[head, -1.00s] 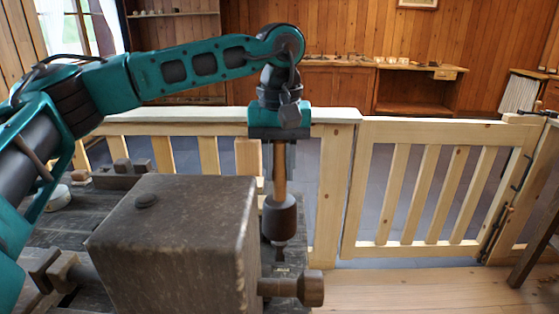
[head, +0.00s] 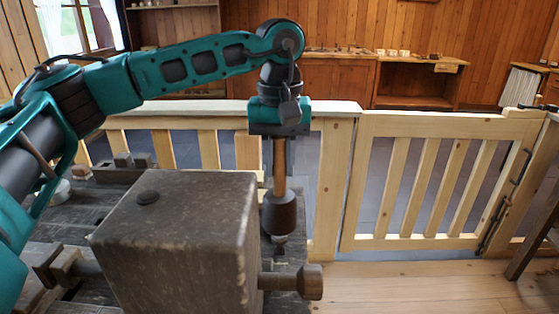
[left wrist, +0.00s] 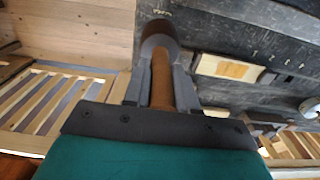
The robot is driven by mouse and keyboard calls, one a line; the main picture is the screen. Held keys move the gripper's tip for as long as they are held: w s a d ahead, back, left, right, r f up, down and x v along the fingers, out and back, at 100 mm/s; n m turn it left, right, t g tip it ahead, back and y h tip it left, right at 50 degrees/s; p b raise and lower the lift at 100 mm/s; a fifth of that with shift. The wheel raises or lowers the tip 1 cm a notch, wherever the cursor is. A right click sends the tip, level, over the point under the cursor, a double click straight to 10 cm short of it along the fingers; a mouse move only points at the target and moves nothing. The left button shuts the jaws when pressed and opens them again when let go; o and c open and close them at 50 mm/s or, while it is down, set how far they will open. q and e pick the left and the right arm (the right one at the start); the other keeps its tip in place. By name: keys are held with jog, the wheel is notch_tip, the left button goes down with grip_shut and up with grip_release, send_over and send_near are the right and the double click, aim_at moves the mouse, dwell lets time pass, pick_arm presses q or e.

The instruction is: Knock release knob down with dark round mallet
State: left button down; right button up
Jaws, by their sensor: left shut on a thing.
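The dark round mallet (head: 281,214) hangs upright, head down, from my left gripper (head: 279,136). The gripper is shut on its lighter wooden handle (head: 279,165). In the left wrist view the handle (left wrist: 161,88) runs between the two fingers and the dark head (left wrist: 158,38) lies beyond them. A small dark knob (head: 279,239), which looks like the release knob, shows directly under the mallet head, behind the big wooden block. The head hides its top, and I cannot tell whether they touch. My right gripper is in neither view.
A pale wooden railing with a gate (head: 430,190) stands behind. The floor (head: 400,285) at right is clear.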

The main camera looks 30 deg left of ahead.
aim_at(280, 196)
pick_arm(q)
jog(key=shift+r, duration=0.45)
jog(key=shift+f, duration=0.1)
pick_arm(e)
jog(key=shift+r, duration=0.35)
pick_arm(q)
jog(key=shift+f+b, duration=1.3)
jog(key=shift+f, duration=0.75)
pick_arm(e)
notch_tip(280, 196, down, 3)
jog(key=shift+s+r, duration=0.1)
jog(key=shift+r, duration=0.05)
pick_arm(q)
jog(key=shift+r, duration=0.1)
notch_tip(280, 196, up, 3)
jog(key=p, duration=0.3)
jog(key=shift+r, duration=0.2)
jog(key=shift+f, duration=0.1)
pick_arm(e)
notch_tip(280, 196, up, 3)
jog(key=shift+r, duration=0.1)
